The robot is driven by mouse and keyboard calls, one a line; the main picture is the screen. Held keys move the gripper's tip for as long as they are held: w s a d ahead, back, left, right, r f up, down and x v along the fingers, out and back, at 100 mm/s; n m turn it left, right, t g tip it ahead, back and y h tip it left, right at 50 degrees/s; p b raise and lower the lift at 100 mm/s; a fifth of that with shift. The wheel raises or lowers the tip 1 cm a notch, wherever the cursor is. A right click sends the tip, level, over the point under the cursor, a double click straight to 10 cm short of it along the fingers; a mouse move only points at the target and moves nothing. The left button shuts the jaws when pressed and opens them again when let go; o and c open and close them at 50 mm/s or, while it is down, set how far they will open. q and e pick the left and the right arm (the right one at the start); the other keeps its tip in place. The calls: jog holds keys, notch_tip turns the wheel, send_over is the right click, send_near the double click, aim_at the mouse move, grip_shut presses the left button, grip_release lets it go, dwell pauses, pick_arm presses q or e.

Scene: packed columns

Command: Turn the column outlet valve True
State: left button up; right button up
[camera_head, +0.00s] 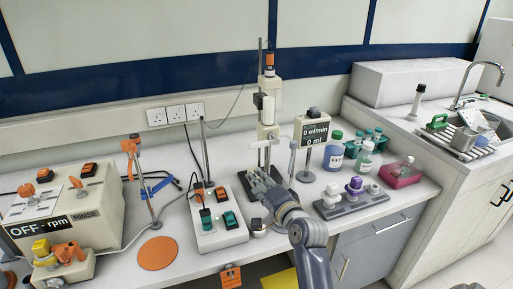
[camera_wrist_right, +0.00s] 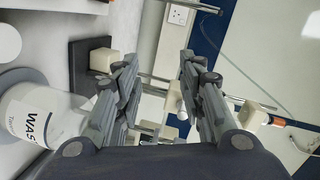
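The column (camera_head: 268,104) stands upright on a dark-based stand at the back of the bench, with an orange cap on top. In the right wrist view the column assembly shows tilted, with its orange band (camera_wrist_right: 267,120) at the right. The outlet valve is too small or hidden for me to make out. My right gripper (camera_head: 262,180) reaches in from the front, low and before the column stand. In the wrist view the right gripper (camera_wrist_right: 163,75) has its fingers apart, with nothing clearly held between them. My left gripper is not in view.
A white switch box (camera_head: 220,236) lies left of my right arm. A display (camera_head: 314,131) stands right of the column. A grey rack (camera_head: 350,203) and bottles (camera_head: 334,157) are further right. A waste bottle (camera_wrist_right: 35,115) is close beside the gripper. An orange disc (camera_head: 157,253) lies at left.

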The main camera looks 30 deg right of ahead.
aim_at(258, 146)
jog(key=w+d+r+m+t+h, duration=0.1)
jog(key=d+r+m+t+h, duration=0.1)
jog(key=d+r+m, duration=0.25)
jog(key=shift+n, duration=0.25)
jog(key=x, duration=0.5)
jog(key=p+x, duration=0.1)
jog(key=x, duration=0.4)
jog(key=shift+w+a+r, duration=0.1)
jog(key=shift+w+a, duration=0.05)
jog(key=shift+w, duration=0.2)
grip_shut()
